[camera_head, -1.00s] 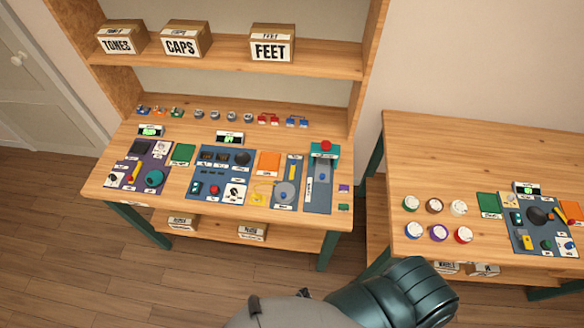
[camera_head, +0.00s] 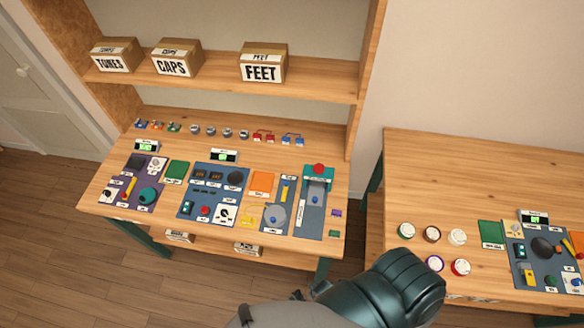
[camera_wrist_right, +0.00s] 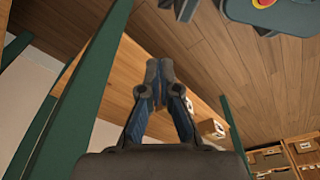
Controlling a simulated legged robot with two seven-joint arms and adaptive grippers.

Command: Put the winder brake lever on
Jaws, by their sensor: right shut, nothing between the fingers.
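The left bench (camera_head: 104,207) holds a blue-grey panel with a round grey winder-like disc (camera_head: 275,215) and an upright yellow lever (camera_head: 285,193). This may be the winder brake; its label is too small to read and I cannot tell the lever's position. My right gripper shows in the wrist view (camera_wrist_right: 158,72), with its two fingers together and nothing between them. It is away from the panel, with green bench legs and floor around it. My right arm crosses the bottom of the head view, its fingers not clearly seen there. My left gripper is out of view.
A shelf carries boxes marked TONES (camera_head: 113,60), CAPS (camera_head: 175,61) and FEET (camera_head: 261,68). A right bench (camera_head: 450,160) holds round pots and another panel (camera_head: 545,250). A gap with green legs separates the benches. Wooden floor (camera_head: 60,260) lies in front.

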